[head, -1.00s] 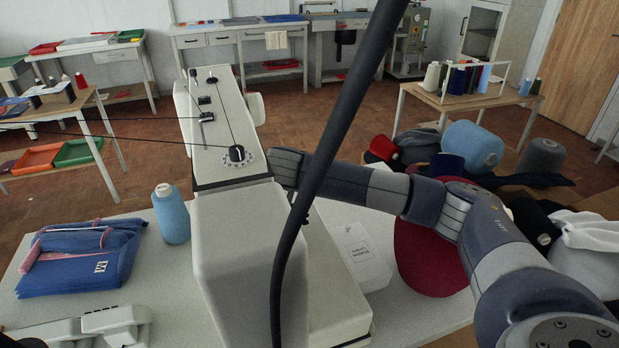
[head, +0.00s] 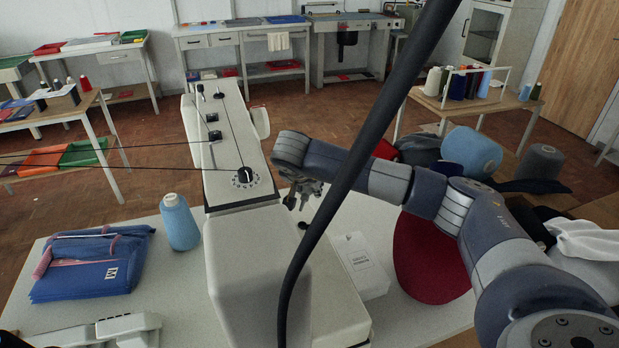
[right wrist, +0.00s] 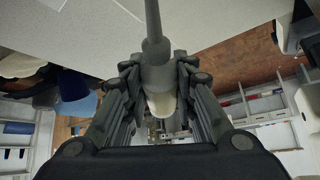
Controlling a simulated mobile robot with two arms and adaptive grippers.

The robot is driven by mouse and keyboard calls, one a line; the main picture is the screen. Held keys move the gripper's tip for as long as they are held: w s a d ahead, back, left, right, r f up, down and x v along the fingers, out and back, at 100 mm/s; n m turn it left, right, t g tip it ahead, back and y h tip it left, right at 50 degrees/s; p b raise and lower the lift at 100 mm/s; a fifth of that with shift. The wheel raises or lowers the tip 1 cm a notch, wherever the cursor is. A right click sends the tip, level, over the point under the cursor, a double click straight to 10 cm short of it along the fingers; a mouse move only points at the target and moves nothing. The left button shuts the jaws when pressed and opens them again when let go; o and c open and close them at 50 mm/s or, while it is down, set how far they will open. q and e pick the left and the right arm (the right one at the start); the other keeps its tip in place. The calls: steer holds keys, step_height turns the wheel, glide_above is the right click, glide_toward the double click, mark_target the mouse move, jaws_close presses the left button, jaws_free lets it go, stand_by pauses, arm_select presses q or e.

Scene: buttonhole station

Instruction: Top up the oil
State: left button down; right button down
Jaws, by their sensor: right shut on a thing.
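The cream sewing machine (head: 250,245) stands on the pale table, with a dial and black tension parts along its arm. My right gripper (head: 303,190) hangs beside the right edge of the machine's arm in the head view. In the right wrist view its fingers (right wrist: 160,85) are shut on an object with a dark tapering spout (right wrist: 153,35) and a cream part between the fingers. It looks like an oiler, but most of it is hidden. A small dark round spot (head: 303,225) shows on the machine below the gripper.
A white labelled box (head: 358,262) lies right of the machine, near a dark red rounded thing (head: 430,260). A thick black cable-like bar (head: 350,180) crosses the view.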

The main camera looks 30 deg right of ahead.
steer(key=r+g+y+p, duration=0.1)
steer(key=p, duration=0.1)
steer(key=r+g+y+p, duration=0.1)
steer(key=p, duration=0.1)
steer(key=shift+d+r+y+p, duration=0.2)
steer(key=shift+r+y+p, duration=0.05)
steer(key=shift+y+p, duration=0.15)
steer(key=shift+r+g+y+p, duration=0.3)
steer(key=shift+g+y+p, duration=0.3)
steer(key=shift+g+p, duration=0.2)
steer(key=shift+r+g+y+p, duration=0.2)
steer(key=shift+g+y+p, duration=0.1)
steer(key=shift+g+y, duration=0.15)
steer(key=shift+a+r+g+y, duration=0.1)
steer(key=shift+g+y, duration=0.25)
steer(key=shift+y, duration=0.2)
